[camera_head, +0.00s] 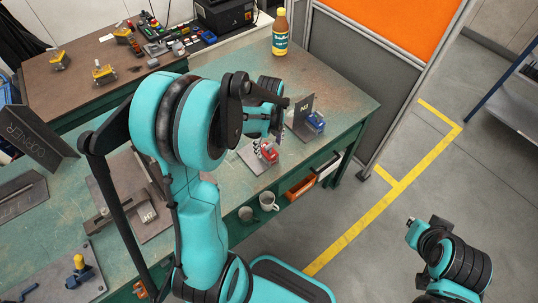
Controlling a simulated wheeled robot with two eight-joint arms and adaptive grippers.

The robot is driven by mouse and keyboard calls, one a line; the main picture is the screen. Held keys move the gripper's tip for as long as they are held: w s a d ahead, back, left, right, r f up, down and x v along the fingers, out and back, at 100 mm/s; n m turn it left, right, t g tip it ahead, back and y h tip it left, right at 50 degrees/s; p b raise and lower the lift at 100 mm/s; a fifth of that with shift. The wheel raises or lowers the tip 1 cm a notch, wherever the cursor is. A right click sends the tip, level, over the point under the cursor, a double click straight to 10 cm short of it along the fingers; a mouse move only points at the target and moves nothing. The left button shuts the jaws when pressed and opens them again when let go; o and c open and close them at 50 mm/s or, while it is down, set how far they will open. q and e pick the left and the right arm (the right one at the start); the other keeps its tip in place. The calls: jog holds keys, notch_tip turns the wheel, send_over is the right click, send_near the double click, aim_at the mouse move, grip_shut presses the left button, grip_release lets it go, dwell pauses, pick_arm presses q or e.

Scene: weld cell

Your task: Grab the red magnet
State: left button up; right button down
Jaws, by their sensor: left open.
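The red magnet (268,153) sits on a grey plate (252,161) near the front edge of the green table, right of my large left arm. My left gripper (260,143) is just above and beside the red magnet, pointing down, small and partly hidden by its own wrist. It is open, and I cannot tell whether its fingers touch the magnet. A blue magnet (316,122) stands to the right, beside an upright dark plate (301,112). Part of my right arm shows at the lower right, without a gripper that I can make out.
A bottle (280,34) stands at the table's back edge. The table's right end is clear.

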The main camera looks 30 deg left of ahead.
aim_at(268, 151)
pick_arm(q)
jog(key=f, duration=0.1)
jog(key=f+b, duration=0.1)
jog(key=f, duration=0.1)
jog(key=f+b, duration=0.1)
jog(key=shift+w+a+f, duration=0.15)
jog(key=shift+a+f, duration=0.1)
jog(key=shift+f, duration=0.1)
jog(key=shift+r, duration=0.1)
grip_shut()
jog(key=shift+r, duration=0.1)
